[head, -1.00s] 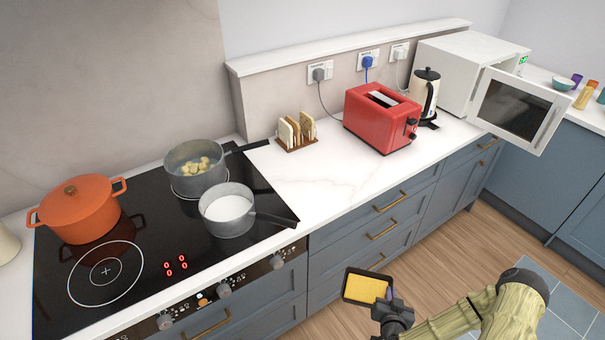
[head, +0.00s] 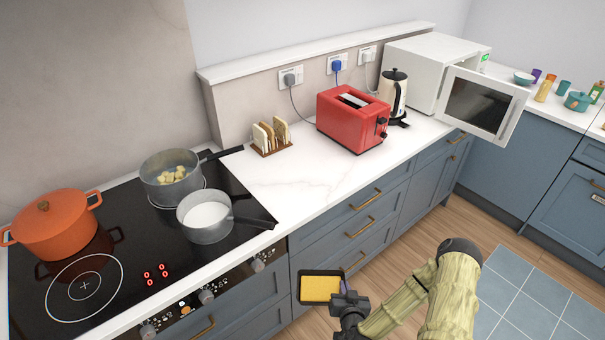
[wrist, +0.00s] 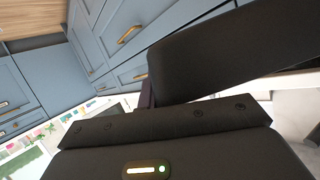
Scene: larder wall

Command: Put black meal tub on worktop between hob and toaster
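The black meal tub (head: 301,296) has yellow contents. It is in the lower middle of the head view, in front of the blue drawers and off the worktop. My gripper (head: 344,290) is shut on the tub's right side. In the wrist view a large dark shape, likely the tub (wrist: 230,50), fills the upper right; the grip itself is mostly hidden. The white worktop (head: 305,185) has a bare stretch between the black hob (head: 120,240) on the left and the red toaster (head: 345,125) at the back right.
A toast rack (head: 271,138) stands at the back of that stretch. A pan of white liquid (head: 205,222) has its handle pointing right near the hob's edge. A kettle (head: 393,95) and a microwave with its door open (head: 480,104) stand right of the toaster.

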